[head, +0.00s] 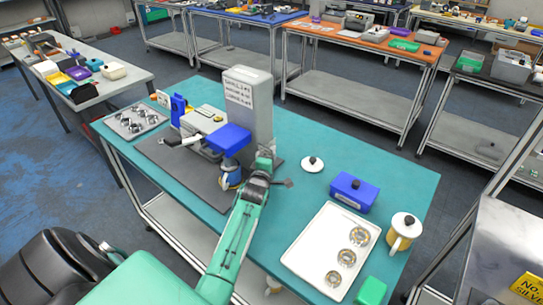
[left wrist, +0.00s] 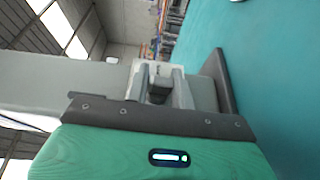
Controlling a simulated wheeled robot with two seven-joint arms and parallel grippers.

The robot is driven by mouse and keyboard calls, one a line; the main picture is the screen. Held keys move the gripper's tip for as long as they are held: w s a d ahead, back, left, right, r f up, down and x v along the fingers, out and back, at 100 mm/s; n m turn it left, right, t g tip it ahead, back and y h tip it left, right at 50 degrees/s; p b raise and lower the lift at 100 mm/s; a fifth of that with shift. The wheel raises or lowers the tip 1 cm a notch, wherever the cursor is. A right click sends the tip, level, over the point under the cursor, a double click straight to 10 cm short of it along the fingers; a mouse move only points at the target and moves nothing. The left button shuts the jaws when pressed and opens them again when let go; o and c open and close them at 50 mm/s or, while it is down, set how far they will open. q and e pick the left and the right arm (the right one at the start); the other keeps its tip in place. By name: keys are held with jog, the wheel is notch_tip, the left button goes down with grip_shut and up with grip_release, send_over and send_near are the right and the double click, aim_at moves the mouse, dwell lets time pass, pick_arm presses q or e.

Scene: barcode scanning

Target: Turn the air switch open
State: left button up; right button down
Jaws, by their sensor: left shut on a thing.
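A grey machine with a tall upright housing (head: 248,108) stands on a dark base plate on the teal table. A blue block (head: 229,139) sits at its front. My left gripper (head: 266,157) is at the lower right side of the housing. In the left wrist view its two fingers (left wrist: 161,78) are close together at the pale machine body, shut on a small part taken to be the air switch. The fingers hide most of that part, so its turn position cannot be told. My right gripper is not in view.
On the teal table (head: 290,205), right of the arm, are a white lid (head: 313,164), a blue box (head: 353,193), a white tray (head: 307,257) with metal rings, a lidded mug (head: 402,232) and a green block (head: 371,291). A grey tray (head: 124,131) lies at the left.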

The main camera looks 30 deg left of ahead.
pick_arm(q)
jog(key=g+p, duration=0.2)
jog(key=p, duration=0.1)
jog(key=m+g+p, duration=0.1)
jog(key=g+p, duration=0.1)
jog(key=p, duration=0.2)
jog(key=m+g+h+p, duration=0.1)
jog(key=p, duration=0.3)
jog(key=shift+r+g, duration=0.35)
jog(key=shift+g, duration=0.05)
jog(key=g+p, duration=0.2)
jog(key=shift+f+m+g, duration=0.2)
jog(key=shift+m+g, duration=0.1)
jog(key=shift+f+g, duration=0.1)
jog(key=shift+g, duration=0.7)
jog(key=m+g, duration=0.1)
jog(key=g, duration=0.1)
jog(key=shift+g, duration=0.3)
jog(key=shift+f+g+b, duration=0.1)
jog(key=shift+g+b, duration=0.2)
jog(key=shift+g, duration=0.7)
jog(key=shift+m+g+b, duration=0.4)
jog(key=shift+g+b, duration=0.05)
jog(key=shift+g, duration=0.55)
jog(key=o, duration=1)
